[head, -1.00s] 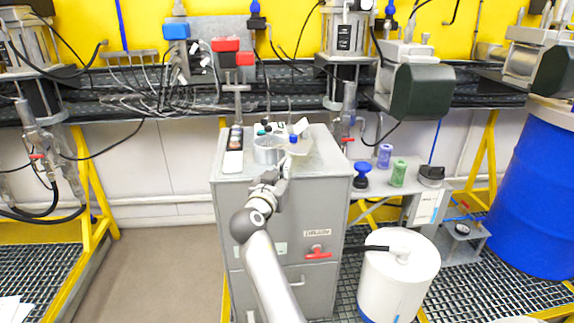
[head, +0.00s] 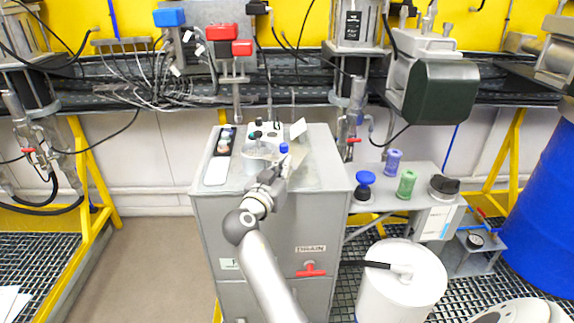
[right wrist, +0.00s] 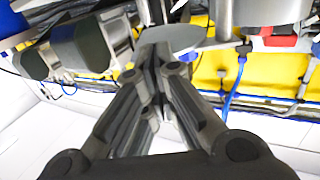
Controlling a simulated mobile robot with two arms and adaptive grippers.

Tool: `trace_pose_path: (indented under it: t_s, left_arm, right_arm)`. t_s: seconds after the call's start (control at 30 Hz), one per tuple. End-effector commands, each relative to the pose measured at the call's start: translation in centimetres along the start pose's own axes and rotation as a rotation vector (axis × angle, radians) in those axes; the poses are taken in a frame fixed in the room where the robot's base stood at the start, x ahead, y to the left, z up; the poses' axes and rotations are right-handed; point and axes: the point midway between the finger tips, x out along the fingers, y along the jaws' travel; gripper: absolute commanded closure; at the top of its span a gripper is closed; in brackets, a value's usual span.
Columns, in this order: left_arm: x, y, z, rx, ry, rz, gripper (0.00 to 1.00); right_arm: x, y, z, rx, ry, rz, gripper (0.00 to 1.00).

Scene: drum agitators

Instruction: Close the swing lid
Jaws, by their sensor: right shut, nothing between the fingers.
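A grey open-topped cup (head: 257,165) stands on top of the grey cabinet (head: 205,190). The swing lid (right wrist: 178,38), a flat grey disc, shows just past my fingertips in the right wrist view, beside a metal cylinder (right wrist: 262,8). In the head view the lid is largely hidden by my gripper and hard to make out; it seems swung to the right of the cup. My right gripper (head: 281,168) is shut and empty, close to the lid at the cup's right. I cannot tell whether they touch. My left gripper is not in view.
Beside the cup are a strip of knobs (head: 221,150), a blue-capped item (head: 284,149) and a small white card (head: 298,128). A red drain handle (head: 311,271) sticks out of the cabinet's front. A white drum (head: 400,285) stands right of it. Floor at left is clear.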

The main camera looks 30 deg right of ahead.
Motion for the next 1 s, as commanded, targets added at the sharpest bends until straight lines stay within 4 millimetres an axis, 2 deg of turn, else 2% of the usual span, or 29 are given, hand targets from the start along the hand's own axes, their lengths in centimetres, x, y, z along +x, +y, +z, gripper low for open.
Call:
trace_pose_path:
  t_s: [0.37,1.0]
  left_arm:
    - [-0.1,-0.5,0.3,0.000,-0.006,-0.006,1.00]
    - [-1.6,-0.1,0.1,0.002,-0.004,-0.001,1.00]
  right_arm:
    - [0.1,0.1,0.0,-0.001,0.000,-0.008,1.00]
    - [1.4,0.9,-0.2,-0.002,0.001,-0.190,1.00]
